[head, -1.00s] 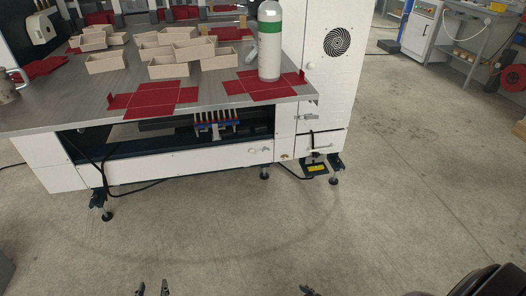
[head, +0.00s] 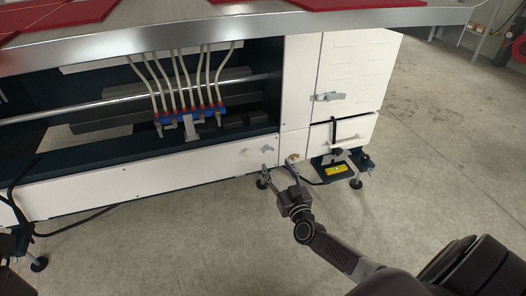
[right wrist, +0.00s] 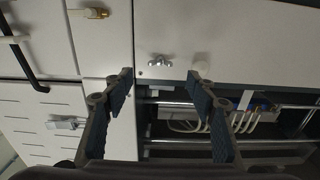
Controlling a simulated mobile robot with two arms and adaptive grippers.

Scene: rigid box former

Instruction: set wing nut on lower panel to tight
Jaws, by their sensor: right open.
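The wing nut (head: 268,149) is a small silver fitting on the white lower panel (head: 150,182), near the panel's right end. In the right wrist view the wing nut (right wrist: 160,61) shows its two metal wings, spread roughly sideways. My right gripper (head: 279,170) is open and empty in front of the panel, just below the wing nut in the head view. In the right wrist view the wing nut appears just beyond the gap between the fingertips (right wrist: 160,77), apart from both fingers.
A brass fitting (head: 291,159) sits right of the wing nut. A pale round knob (right wrist: 203,58) is also close by. A latch (head: 327,97) and a black handle (head: 335,135) are on the cabinet. Hoses (head: 180,75) hang under the tabletop (head: 200,38).

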